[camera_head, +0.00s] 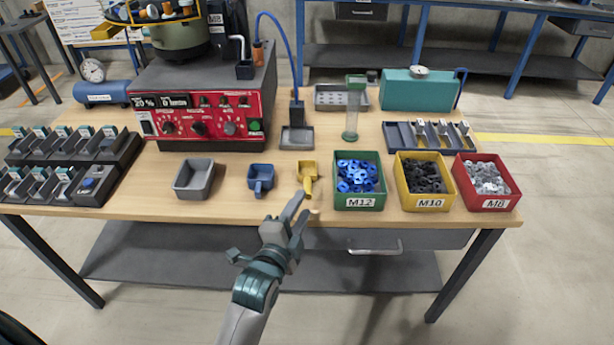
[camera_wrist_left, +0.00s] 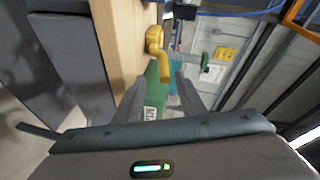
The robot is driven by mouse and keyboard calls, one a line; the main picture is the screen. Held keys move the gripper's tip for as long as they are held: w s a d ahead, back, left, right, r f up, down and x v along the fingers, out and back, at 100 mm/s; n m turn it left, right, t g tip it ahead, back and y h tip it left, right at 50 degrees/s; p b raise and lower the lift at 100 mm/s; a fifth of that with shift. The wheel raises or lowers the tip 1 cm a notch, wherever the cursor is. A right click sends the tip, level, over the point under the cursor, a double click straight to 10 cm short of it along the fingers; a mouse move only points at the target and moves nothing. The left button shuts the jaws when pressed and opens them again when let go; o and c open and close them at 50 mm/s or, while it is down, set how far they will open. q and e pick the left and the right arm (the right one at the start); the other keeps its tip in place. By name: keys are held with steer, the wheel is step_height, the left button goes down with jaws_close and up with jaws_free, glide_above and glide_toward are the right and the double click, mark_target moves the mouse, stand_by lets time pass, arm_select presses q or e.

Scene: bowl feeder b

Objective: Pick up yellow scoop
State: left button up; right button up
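The yellow scoop (camera_head: 307,170) sits on the wooden table near its front edge, between the blue scoop (camera_head: 261,178) and the green M12 bin (camera_head: 358,201). Its handle points toward the front edge. My left gripper (camera_head: 304,204) is at the table's front edge, just in front of the handle. In the left wrist view, its two fingers (camera_wrist_left: 160,79) are apart with nothing held between them. The yellow scoop (camera_wrist_left: 154,40) shows beyond the fingertips, its handle pointing into the gap. I cannot tell whether a finger touches it. My right gripper is not in view.
A grey tray (camera_head: 194,180) stands left of the blue scoop. The yellow M10 bin (camera_head: 424,202) and red M8 bin (camera_head: 487,202) stand right of the green one. Behind are a red control box (camera_head: 203,119) and a clear cylinder (camera_head: 352,115). A drawer (camera_head: 375,248) hangs below the tabletop.

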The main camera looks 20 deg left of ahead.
mark_target(308, 186)
arm_select(q)
steer(key=shift+w+f, duration=0.2)
steer(key=shift+w, duration=1)
steer(key=shift+w+r, duration=0.15)
steer(key=shift+w, duration=0.35)
steer(key=shift+w+a+f+p, duration=0.1)
steer(key=shift+w+p, duration=0.15)
steer(key=shift+w, duration=0.85)
steer(key=shift+w+a+f+p, duration=0.1)
steer(key=shift+w+p, duration=0.15)
steer(key=shift+w, duration=0.8)
steer(key=shift+c, duration=0.6)
jaws_close()
